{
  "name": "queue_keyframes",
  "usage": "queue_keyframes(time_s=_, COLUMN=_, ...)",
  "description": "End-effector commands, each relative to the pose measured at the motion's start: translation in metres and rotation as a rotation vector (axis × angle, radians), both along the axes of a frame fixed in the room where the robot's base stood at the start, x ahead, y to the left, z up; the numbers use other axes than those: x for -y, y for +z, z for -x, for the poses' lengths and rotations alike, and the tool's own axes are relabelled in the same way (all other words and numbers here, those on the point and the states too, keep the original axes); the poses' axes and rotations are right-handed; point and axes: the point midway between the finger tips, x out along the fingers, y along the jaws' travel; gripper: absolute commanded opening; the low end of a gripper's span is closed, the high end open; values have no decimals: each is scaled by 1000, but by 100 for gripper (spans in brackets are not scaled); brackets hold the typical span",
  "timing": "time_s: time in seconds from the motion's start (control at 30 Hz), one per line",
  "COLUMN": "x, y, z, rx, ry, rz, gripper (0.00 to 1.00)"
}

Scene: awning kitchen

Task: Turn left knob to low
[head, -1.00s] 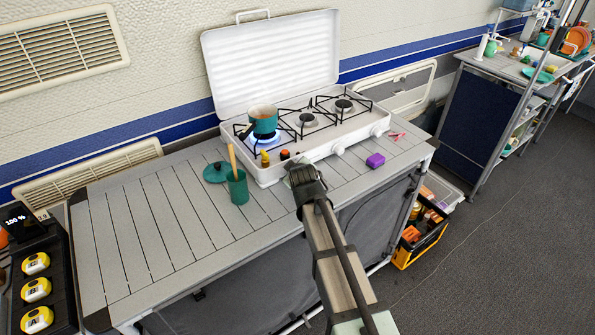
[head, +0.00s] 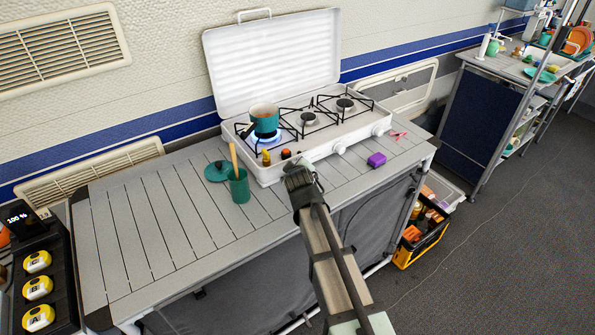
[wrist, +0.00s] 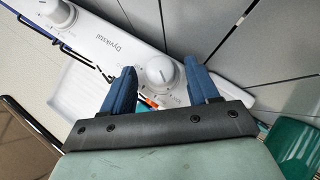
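The white stove (head: 320,151) has its lid up. A teal pot (head: 264,119) stands on its left burner, where a blue flame shows. The left knob (wrist: 160,74) is in the wrist view, between my two blue fingertips; I cannot tell whether they touch it. My gripper (wrist: 159,78) is open around it. In the head view my gripper (head: 296,172) is at the stove's front and hides the left knob. The middle knob (head: 339,148) and right knob (head: 378,130) are clear of it.
A teal cup (head: 239,188) with a wooden utensil and a teal lid (head: 217,171) stand left of my gripper. A purple block (head: 377,160) lies to the right.

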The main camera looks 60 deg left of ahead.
Motion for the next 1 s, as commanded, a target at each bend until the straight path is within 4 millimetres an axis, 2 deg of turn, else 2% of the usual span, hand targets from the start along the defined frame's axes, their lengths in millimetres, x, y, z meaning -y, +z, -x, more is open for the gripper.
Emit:
queue_keyframes(time_s=0.23, x=2, y=1, z=1, rx=-1, ry=0, rz=1, gripper=59)
queue_keyframes(time_s=0.37, x=11, y=7, z=6, rx=-1, ry=0, rz=1, gripper=59)
queue_keyframes(time_s=0.8, x=69, y=52, z=42, rx=0, ry=1, rz=-1, gripper=59)
queue_keyframes(time_s=1.0, x=88, y=68, z=54, rx=0, ry=0, rz=0, gripper=59)
